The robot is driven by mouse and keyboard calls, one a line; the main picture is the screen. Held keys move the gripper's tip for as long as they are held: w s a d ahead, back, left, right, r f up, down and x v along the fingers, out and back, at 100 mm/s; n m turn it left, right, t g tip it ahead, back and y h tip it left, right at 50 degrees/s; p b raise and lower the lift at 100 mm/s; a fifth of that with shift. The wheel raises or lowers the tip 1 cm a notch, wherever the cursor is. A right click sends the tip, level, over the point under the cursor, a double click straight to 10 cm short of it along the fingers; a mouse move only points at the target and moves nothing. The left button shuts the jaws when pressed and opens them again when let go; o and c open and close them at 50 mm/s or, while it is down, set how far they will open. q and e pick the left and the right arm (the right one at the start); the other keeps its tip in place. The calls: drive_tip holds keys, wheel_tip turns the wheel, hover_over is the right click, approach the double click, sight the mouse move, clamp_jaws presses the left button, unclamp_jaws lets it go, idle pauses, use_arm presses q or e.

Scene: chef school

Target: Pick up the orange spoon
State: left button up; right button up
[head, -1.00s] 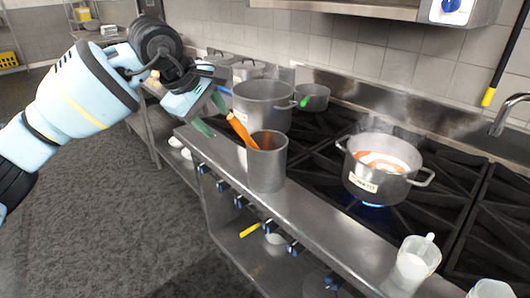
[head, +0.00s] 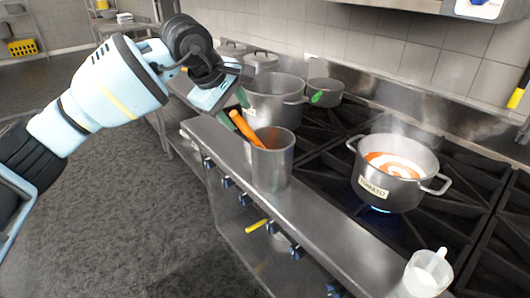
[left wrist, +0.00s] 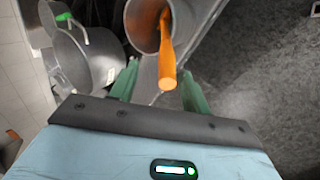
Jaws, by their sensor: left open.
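The orange spoon (head: 243,128) leans in a tall metal container (head: 272,168) on the stove's front ledge. Its handle sticks out over the rim, towards the upper left. My left gripper (head: 232,117) is open at the handle. In the left wrist view, the handle (left wrist: 167,52) points towards the camera and lies between the two green fingers (left wrist: 160,88), apart from both. The spoon's lower end is hidden inside the container. My right gripper is not in view.
A large pot (head: 276,96) stands behind the container, and a small pot with a green handle (head: 325,92) beside it. A steaming pot labelled TOMATO (head: 397,192) sits over a blue flame at the right. A white jug (head: 425,275) stands front right.

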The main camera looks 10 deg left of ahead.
sight(243, 126)
use_arm(q)
drive_tip(key=shift+s+f+p+x, duration=0.1)
drive_tip(key=shift+s+x, duration=0.05)
drive_tip(key=shift+x, duration=0.7)
drive_tip(key=shift+s+f+p+x, duration=0.1)
drive_tip(key=shift+s+x, duration=0.05)
drive_tip(key=shift+x, duration=0.7)
drive_tip(key=shift+s+p+x, duration=0.1)
drive_tip(key=shift+s+x, duration=0.05)
drive_tip(key=shift+x, duration=0.7)
drive_tip(key=shift+d, duration=0.1)
clamp_jaws()
